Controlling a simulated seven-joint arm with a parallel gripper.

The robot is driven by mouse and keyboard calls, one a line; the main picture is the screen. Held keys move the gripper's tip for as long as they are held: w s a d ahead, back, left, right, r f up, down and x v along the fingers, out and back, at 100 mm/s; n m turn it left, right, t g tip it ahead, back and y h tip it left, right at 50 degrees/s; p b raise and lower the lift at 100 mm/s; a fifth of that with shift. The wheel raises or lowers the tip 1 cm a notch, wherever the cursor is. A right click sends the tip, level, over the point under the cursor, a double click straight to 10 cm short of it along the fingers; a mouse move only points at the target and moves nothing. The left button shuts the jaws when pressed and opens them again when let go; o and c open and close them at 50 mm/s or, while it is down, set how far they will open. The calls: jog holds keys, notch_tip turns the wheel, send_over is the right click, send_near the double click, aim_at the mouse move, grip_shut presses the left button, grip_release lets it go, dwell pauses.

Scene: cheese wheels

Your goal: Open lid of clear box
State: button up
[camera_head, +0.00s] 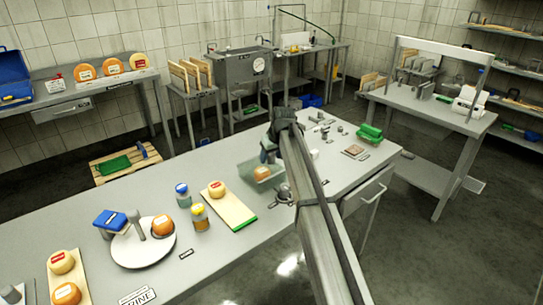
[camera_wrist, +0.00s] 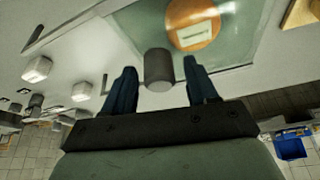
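The clear box (camera_head: 246,172) stands on the grey table, just below my gripper (camera_head: 268,154) in the head view. An orange cheese wheel (camera_head: 262,173) with a pale label shows inside it. In the wrist view the clear box (camera_wrist: 240,50) fills the upper right, with the cheese wheel (camera_wrist: 193,30) seen through it. A grey cylindrical knob (camera_wrist: 159,69) sits between my two dark blue fingers, with a gap on each side. It appears to be the lid's handle. My gripper is open and empty. The lid's edges are hard to make out.
A board (camera_head: 228,206) with a cheese wheel, a blue-capped jar (camera_head: 183,196) and a yellow-capped jar (camera_head: 200,218) stand left of the box. A green object (camera_head: 370,132) and small items lie to the right. A white round plate (camera_head: 143,246) stands nearer left.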

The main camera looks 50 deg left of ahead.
grip_shut()
dwell(0.3)
jog(key=w, duration=1.2)
jog(key=shift+o, duration=0.3)
grip_release()
jog(key=v, duration=1.4)
